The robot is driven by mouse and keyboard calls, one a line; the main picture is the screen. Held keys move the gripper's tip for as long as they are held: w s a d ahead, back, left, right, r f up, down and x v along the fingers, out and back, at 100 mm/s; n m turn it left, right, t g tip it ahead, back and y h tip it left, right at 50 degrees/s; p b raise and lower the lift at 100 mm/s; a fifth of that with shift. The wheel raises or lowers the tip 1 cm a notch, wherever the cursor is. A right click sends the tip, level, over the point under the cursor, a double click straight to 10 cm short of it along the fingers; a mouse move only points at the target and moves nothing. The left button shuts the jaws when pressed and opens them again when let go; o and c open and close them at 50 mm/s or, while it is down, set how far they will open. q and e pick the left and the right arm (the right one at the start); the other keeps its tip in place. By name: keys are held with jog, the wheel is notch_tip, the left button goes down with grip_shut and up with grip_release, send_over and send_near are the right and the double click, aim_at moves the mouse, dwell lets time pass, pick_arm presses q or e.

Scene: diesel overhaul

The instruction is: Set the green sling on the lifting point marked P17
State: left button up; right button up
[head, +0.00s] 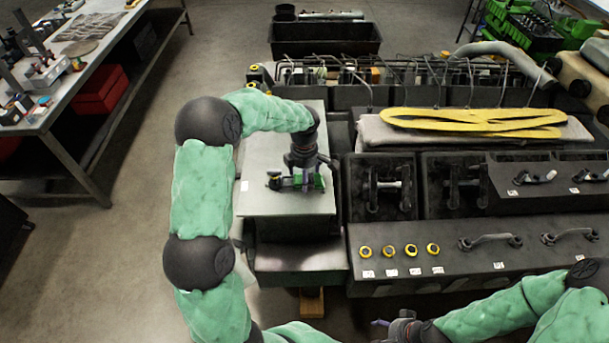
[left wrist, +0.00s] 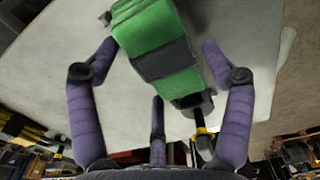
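The green sling (head: 319,182) lies on the pale flat plate (head: 280,203) below my left gripper (head: 297,182). In the left wrist view the sling (left wrist: 150,38) is a green folded piece with a dark grey band and a dark end. My left gripper's purple fingers (left wrist: 155,65) stand spread on both sides of it, with gaps showing, so it is open. Four-sided white labels mark possible lifting points, such as a yellow-ringed one (head: 365,252) on the dark front panel; no label is readable, so I cannot tell which is P17.
A yellow sling (head: 475,121) lies on a pale pad over the engine. Dark handles (head: 490,241) stand up from the front panel. A workbench (head: 75,85) with tools is at the left, and a black bin (head: 325,38) at the back. The floor between is clear.

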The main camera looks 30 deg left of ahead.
dwell(0.3)
pick_arm(q)
notch_tip(320, 180, up, 12)
dwell(0.6)
